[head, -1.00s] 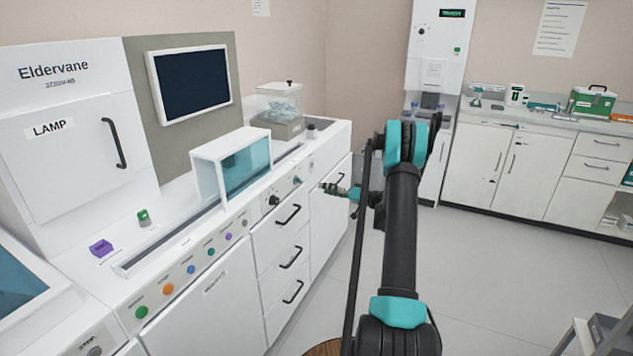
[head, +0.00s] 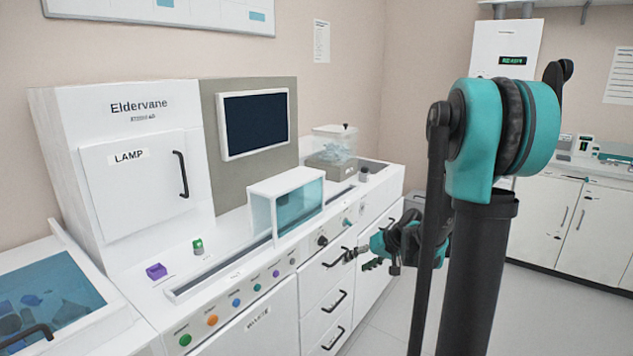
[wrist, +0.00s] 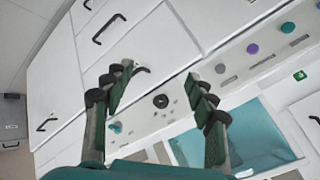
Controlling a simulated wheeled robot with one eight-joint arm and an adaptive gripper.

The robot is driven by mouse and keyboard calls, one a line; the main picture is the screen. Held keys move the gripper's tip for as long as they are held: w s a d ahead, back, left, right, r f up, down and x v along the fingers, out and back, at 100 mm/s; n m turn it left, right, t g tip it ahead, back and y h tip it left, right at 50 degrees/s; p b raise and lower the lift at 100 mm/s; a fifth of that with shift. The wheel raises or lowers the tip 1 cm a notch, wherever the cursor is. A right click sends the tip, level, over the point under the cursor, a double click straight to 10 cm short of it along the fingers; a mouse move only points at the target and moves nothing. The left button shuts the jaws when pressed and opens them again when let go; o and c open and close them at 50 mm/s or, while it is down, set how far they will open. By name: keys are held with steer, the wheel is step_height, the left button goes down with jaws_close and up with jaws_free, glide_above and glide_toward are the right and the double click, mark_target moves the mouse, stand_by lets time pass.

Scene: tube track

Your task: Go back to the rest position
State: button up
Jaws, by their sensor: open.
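My gripper (head: 360,258) is in front of the white machine's drawers in the head view, partly covered by my own arm. In the wrist view my gripper (wrist: 165,90) has its two dark green fingers spread apart, with nothing between them. The machine front with its drawers (wrist: 150,50) and a black knob (wrist: 160,101) shows beyond the fingers. My arm stands tall at the right of the head view, with its teal elbow high up.
Drawer handles (head: 335,300) stick out near my gripper. Open floor (head: 540,310) lies at right, before white cabinets (head: 540,215).

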steer(key=s+d+f+h, duration=0.2)
steer(key=s+d+h, duration=0.1)
steer(key=s, duration=0.9)
steer(key=s+d+f+h, duration=0.2)
steer(key=s+d+h, duration=0.1)
steer(key=s, duration=0.8)
steer(key=shift+s+f+m+g+h, duration=0.35)
steer(key=shift+m+g+h, duration=0.05)
